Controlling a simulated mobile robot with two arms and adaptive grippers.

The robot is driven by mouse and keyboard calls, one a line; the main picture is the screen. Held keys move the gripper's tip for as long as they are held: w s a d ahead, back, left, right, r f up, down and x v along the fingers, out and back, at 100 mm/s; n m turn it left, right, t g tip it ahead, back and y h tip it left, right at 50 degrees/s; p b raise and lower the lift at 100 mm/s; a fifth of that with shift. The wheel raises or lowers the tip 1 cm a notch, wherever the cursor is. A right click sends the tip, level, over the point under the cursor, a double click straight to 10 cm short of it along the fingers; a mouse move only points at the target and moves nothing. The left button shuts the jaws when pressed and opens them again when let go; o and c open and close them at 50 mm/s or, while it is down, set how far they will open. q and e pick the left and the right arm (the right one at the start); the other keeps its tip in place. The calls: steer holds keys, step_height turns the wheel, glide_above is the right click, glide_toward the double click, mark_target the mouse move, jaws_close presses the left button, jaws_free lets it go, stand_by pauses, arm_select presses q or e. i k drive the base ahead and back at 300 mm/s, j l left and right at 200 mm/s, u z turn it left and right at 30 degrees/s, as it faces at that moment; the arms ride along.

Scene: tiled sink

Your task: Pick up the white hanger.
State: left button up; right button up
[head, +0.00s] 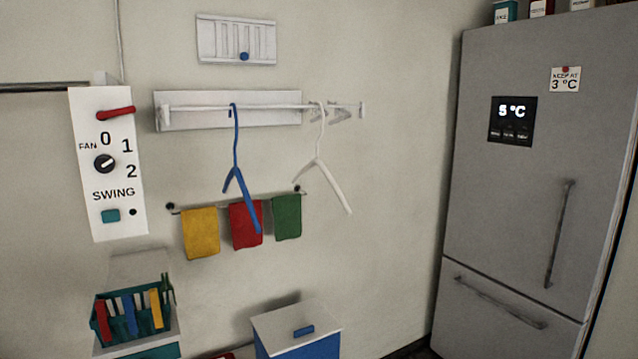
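The white hanger (319,165) hangs by its hook from the white rail (270,107) on the wall, right of centre in the head view. Its two arms slope down and it hangs free below the rail. A blue hanger (236,150) hangs on the same rail to its left. Neither of my grippers shows in the head view, so whether they are open or shut is hidden.
Yellow, red and green cloths (287,217) hang on a lower rail beneath the hangers. A control panel (107,165) is at left. A grey fridge (520,200) stands at right. A teal basket (131,318) and blue white-lidded box (296,330) are below.

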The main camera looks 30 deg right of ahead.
mark_target(330, 178)
steer(key=i+j+z, duration=0.1)
steer(key=i, duration=0.35)
steer(key=i+j+z, duration=0.1)
steer(key=i+j, duration=0.2)
steer(key=i, duration=0.15)
steer(key=i+j+z, duration=0.1)
steer(key=i+j, duration=0.2)
steer(key=i, duration=0.15)
